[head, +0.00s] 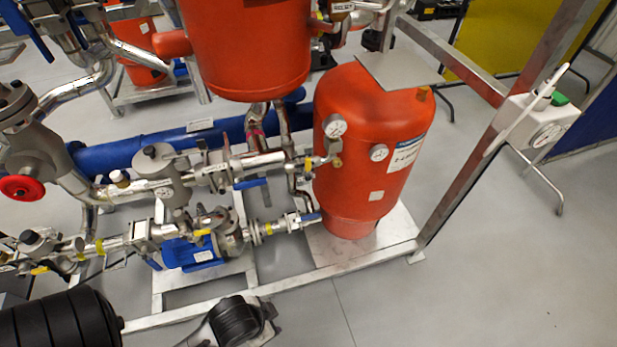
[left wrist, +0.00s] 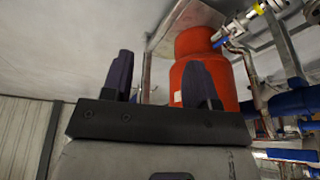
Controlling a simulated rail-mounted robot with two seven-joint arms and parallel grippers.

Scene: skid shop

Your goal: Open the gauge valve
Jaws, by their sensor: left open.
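A round white gauge (head: 334,126) sits on the pipework in front of the orange-red vessel (head: 370,110). A small brass and grey valve fitting (head: 332,160) is just below it; I cannot tell its handle position. A second round gauge (head: 379,152) is on the vessel's face. My left gripper (left wrist: 157,65) is open in the left wrist view, with two dark fingers apart and nothing between them. The red vessel (left wrist: 205,90) appears inverted beyond the fingers, clearly apart from them. The gauge valve cannot be made out there. My right gripper is not in view.
A blue lever (head: 250,184) and a blue pump (head: 192,254) are left of the vessel. A red handwheel (head: 22,188) is at far left. A slanting grey frame post (head: 470,185) and a white box with a dial (head: 537,122) stand right. The floor at lower right is clear.

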